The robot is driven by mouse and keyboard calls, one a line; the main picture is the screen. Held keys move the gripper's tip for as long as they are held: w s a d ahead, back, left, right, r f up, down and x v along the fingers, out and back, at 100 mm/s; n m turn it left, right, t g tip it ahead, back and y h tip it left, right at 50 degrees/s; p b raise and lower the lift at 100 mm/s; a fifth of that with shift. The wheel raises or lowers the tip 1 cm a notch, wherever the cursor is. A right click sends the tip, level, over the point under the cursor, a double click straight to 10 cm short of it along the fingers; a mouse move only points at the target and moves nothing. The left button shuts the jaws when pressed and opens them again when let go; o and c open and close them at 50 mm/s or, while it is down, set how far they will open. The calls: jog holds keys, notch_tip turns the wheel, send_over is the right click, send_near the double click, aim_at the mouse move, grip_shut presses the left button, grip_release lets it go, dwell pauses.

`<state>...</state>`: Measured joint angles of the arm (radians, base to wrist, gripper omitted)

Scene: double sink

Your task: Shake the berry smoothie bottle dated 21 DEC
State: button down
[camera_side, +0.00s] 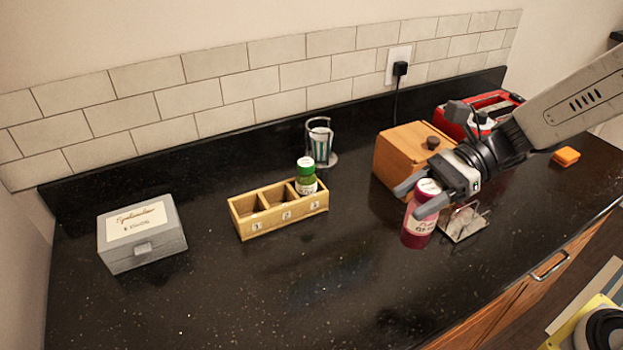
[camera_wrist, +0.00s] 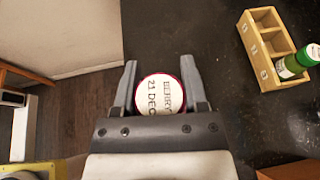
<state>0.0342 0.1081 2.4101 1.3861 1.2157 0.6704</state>
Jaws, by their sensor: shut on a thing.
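The berry smoothie bottle (camera_side: 418,228) is dark pink-red with a pale label, and it is upright at the right of the counter. In the wrist view its white cap (camera_wrist: 160,94) reads "BERRY 21 DEC" inside a red rim. My gripper (camera_side: 418,197) is shut on the bottle near its top, with one finger on each side of the cap in the wrist view (camera_wrist: 160,85). I cannot tell whether the bottle's base touches the counter.
A wooden rack (camera_side: 280,208) with numbered compartments holds a green bottle (camera_side: 306,177) in compartment 3. A grey box (camera_side: 142,234) is far left. The front middle counter is clear.

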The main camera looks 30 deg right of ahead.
jog(key=shift+r, duration=0.1)
notch_tip(320, 180, up, 5)
jog(key=shift+r, duration=0.1)
notch_tip(320, 180, down, 6)
jog(key=shift+r, duration=0.25)
notch_tip(320, 180, up, 5)
jog(key=shift+r, duration=0.15)
jog(key=shift+f, duration=2.6)
dwell(0.8)
dwell(0.4)
